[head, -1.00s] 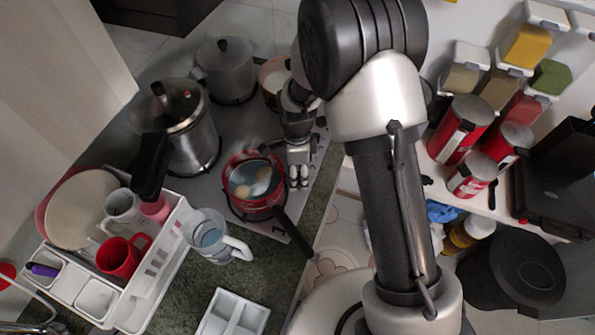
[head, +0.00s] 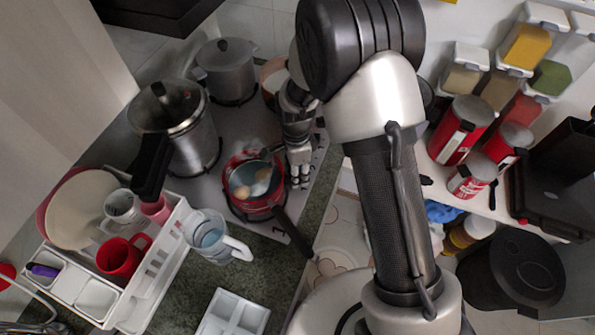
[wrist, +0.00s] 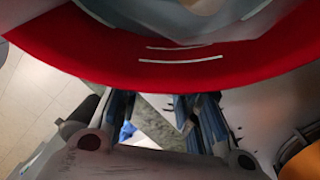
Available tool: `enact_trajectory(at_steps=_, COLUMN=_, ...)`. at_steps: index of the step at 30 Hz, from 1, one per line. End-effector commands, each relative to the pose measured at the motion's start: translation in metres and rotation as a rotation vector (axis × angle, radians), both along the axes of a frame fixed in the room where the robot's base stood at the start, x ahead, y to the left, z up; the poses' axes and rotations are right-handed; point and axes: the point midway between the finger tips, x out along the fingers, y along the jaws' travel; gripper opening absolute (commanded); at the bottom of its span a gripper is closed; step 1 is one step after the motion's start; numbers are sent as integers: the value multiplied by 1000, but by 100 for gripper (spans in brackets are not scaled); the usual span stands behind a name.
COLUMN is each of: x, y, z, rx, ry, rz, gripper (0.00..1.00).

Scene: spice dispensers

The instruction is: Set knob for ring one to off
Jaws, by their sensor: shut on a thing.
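The stove (head: 231,128) is a grey hob in the head view, with markings along its right edge and a "1" near its front corner. A red pot (head: 257,206) with pale, egg-like things in it stands on the front ring. My gripper (head: 300,183) points down at the hob's right edge, just right of the pot. The pot's red wall (wrist: 165,62) is close above the fingers there. The knob's pointer and setting cannot be seen.
The pot's dark handle (head: 293,234) sticks out toward the front right. A tall steel pot (head: 190,130) and a grey lidded pot (head: 226,70) stand behind. A glass jug (head: 210,236) and a white dish rack (head: 152,285) are at the front left.

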Motion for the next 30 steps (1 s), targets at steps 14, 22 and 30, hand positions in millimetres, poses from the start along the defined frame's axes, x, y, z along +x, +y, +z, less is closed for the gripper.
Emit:
enact_trajectory(at_steps=14, x=0, y=0, z=0, rx=-1, ry=-1, rz=44, gripper=40)
enact_trajectory(at_steps=22, x=0, y=0, z=0, rx=0, ry=0, rz=43, gripper=52)
enact_trajectory(at_steps=30, x=1, y=0, z=3, rx=0, ry=-1, rz=42, gripper=52)
